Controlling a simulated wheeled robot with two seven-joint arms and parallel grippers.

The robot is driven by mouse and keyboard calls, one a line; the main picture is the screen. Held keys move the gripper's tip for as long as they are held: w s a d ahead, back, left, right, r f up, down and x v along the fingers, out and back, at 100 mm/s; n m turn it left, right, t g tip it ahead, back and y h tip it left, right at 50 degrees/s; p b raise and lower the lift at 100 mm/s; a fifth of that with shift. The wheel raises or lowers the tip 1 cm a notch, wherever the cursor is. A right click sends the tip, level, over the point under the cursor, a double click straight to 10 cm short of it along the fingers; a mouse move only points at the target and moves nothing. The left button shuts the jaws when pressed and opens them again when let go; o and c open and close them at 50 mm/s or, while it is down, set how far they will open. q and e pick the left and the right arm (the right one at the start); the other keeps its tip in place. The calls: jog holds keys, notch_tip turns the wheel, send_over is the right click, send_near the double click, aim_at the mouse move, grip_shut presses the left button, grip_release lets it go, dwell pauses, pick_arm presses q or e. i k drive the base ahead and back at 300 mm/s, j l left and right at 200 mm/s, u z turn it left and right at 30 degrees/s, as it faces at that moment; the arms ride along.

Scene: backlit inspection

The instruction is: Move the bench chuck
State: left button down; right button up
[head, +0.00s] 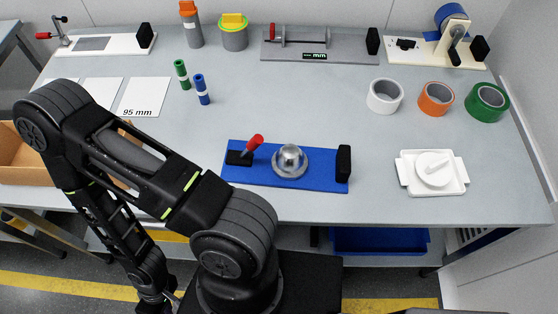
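The likely bench chuck is a blue base plate (235,174) with a silver round metal body (290,160) and a red-handled lever (253,143). It lies near the front edge of the grey workbench, with a black block (343,163) standing at its right end. My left arm folds across the left front, over the bench edge. Its far end (165,300) hangs low at the bottom of the head view, in front of the bench and apart from the chuck. The fingers there are too dark and cut off to read. My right gripper is not in view.
Tape rolls (436,98) and a white tray with a round lid (433,171) are to the right. A cardboard box (15,160) is at the left. The bench centre behind the chuck is clear.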

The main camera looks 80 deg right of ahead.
aim_at(288, 166)
jog(key=z, duration=1.4)
jog(key=k+z, duration=0.1)
jog(key=z, duration=1.35)
jog(key=u, duration=2.45)
jog(key=k+l, duration=0.1)
jog(key=k, duration=1.2)
